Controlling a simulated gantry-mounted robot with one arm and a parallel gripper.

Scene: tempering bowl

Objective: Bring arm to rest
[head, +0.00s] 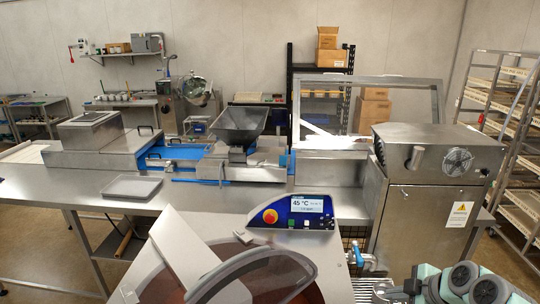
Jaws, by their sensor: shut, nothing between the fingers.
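My arm, teal with dark grey round joint caps, is folded low at the bottom right of the head view. My gripper (385,289) is at its left end, small and partly cut by the lower edge. It is shut and empty, and appears apart from the steel tap with a blue handle (366,262). The tempering machine (180,248) fills the bottom middle, with a clear curved cover over its brown bowl. Its blue panel (300,211) has a red and yellow stop button and a screen reading 45 °C.
A steel cooling unit with a fan (437,160) stands behind my arm. A long steel table (90,195) bears a tray (132,188) and a line with a hopper (240,122). A rack (505,115) stands at right. Bare floor shows at far left.

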